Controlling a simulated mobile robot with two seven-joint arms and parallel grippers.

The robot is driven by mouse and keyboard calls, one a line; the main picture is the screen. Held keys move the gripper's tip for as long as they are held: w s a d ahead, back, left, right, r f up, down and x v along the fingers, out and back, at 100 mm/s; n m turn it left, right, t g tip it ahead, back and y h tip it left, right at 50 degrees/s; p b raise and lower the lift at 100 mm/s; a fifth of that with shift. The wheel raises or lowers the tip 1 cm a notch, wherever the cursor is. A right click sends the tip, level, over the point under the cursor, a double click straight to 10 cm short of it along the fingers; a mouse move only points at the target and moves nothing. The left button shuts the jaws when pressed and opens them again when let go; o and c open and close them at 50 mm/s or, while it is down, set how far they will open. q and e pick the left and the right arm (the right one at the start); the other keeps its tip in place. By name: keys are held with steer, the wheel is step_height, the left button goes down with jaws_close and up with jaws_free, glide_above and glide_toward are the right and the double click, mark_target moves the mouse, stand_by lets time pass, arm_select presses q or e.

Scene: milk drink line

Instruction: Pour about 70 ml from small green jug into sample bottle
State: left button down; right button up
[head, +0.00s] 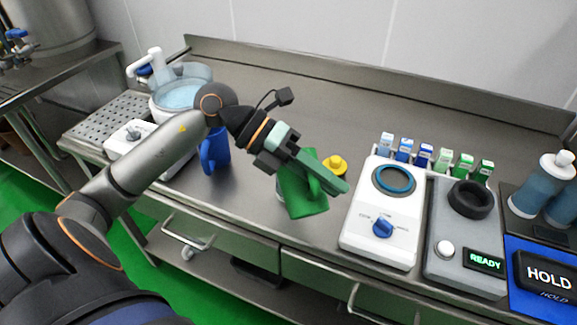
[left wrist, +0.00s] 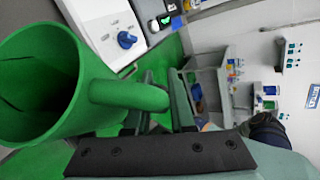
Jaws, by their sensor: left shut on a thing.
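The small green jug (head: 299,190) hangs in my left gripper (head: 322,174) above the steel counter, leaning somewhat. The gripper is shut on its handle, which shows in the left wrist view (left wrist: 130,95) with the jug's wide open mouth on the left. I cannot make out the liquid level inside, and no stream shows. A yellow object (head: 336,164) stands just behind the fingers, partly hidden. A pale edge shows at the jug's left side; I cannot tell whether it is the sample bottle. My right gripper is out of view.
A white device with a blue-ringed top (head: 359,225) stands right of the jug, beside a grey READY unit (head: 452,262). Small cartons (head: 425,154) line up behind. A blue jug (head: 207,155) and a water basin (head: 181,96) are left. The back counter is clear.

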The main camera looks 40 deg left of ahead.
arm_select(q)
steer(key=shift+w+a+r+p, duration=0.15)
steer(key=shift+a+r+p, duration=0.05)
steer(key=shift+r+p, duration=0.3)
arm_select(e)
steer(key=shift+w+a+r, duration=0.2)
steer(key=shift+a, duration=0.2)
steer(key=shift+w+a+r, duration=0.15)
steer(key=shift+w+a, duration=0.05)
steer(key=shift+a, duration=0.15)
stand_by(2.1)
